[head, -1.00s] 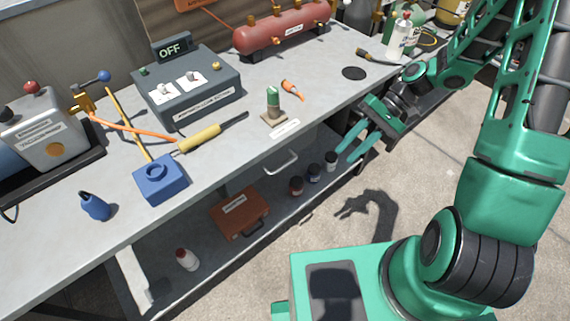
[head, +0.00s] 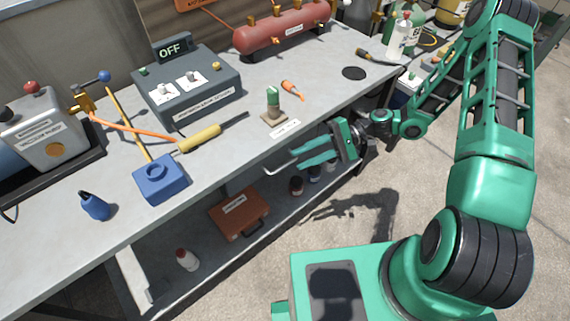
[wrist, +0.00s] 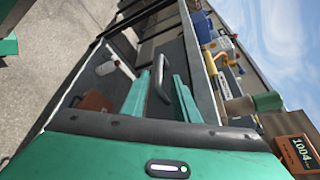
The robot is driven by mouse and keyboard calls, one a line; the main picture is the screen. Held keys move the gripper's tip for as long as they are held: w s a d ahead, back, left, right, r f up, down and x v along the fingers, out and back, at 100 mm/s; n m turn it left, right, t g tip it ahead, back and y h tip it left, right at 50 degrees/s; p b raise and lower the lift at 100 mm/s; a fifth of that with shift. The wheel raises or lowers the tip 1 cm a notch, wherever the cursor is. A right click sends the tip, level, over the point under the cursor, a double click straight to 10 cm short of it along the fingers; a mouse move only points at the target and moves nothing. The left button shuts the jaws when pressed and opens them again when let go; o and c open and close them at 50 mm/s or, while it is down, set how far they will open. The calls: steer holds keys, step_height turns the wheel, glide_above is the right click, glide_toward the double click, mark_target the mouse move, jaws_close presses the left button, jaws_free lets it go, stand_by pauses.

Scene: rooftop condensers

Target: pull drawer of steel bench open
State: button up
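The steel bench (head: 220,150) has a pale top and a lower shelf. A bar handle (head: 277,169) of its drawer sticks out below the front edge; the drawer front is mostly hidden. My gripper (head: 297,161) is at the handle, its two green fingers apart and pointing left along the bench front. In the wrist view the grey handle (wrist: 159,82) shows between the two open fingers of my gripper (wrist: 160,86). I cannot tell whether either finger touches it.
On the bench stand a dark control box (head: 187,88), a red tank (head: 283,30), a green-topped stamp-like piece (head: 273,103) and a blue block (head: 160,180). The shelf holds a brown case (head: 239,213) and a white bottle (head: 187,259). Concrete floor in front is clear.

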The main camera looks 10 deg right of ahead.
mark_target(284, 166)
steer(key=x, duration=0.7)
steer(key=shift+d, duration=0.1)
steer(key=shift+c, duration=0.3)
